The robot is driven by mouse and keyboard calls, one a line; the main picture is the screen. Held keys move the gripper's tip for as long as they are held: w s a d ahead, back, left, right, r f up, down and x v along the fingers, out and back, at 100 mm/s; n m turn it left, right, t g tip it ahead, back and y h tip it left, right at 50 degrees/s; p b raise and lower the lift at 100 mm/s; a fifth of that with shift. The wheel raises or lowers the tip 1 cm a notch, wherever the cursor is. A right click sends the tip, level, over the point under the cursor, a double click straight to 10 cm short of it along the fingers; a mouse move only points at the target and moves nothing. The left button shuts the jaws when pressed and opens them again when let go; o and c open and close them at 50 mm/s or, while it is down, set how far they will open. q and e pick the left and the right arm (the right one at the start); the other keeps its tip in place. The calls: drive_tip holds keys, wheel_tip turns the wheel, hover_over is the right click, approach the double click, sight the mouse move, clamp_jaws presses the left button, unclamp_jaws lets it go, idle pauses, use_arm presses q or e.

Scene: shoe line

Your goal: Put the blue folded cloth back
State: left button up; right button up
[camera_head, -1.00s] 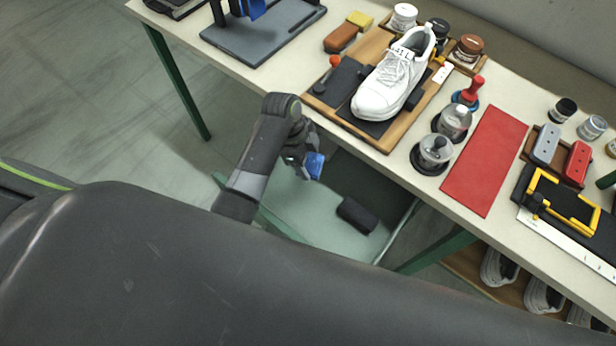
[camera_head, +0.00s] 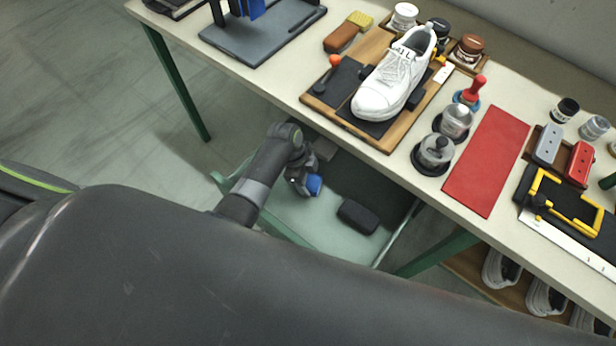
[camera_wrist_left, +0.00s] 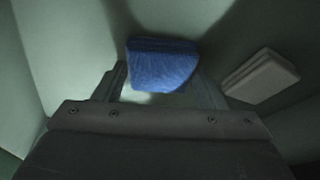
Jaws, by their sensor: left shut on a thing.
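The blue folded cloth (camera_head: 314,184) is in my left gripper (camera_head: 304,182), inside the open pale green drawer (camera_head: 290,218) below the bench front. In the left wrist view the cloth (camera_wrist_left: 162,64) sits between the fingers of the left gripper (camera_wrist_left: 165,92), which is shut on it. The drawer floor shows close around the cloth; I cannot tell whether the cloth touches it. A dark folded item (camera_head: 357,216) lies in the drawer to the right, apart from the cloth; it also shows in the left wrist view (camera_wrist_left: 262,76). My right gripper is not in view.
The bench edge overhangs the drawer's back. More shoes (camera_head: 500,268) stand on a low shelf.

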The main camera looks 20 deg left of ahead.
use_arm(q)
drive_tip(key=o, duration=0.4)
drive_tip(key=shift+f, duration=0.15)
drive_tip(key=o, duration=0.5)
drive_tip(key=shift+r, duration=0.25)
drive_tip(key=p+v, duration=0.1)
drive_tip(key=v, duration=1)
drive_tip(key=shift+a+r, duration=0.15)
drive_tip(key=shift+r, duration=0.25)
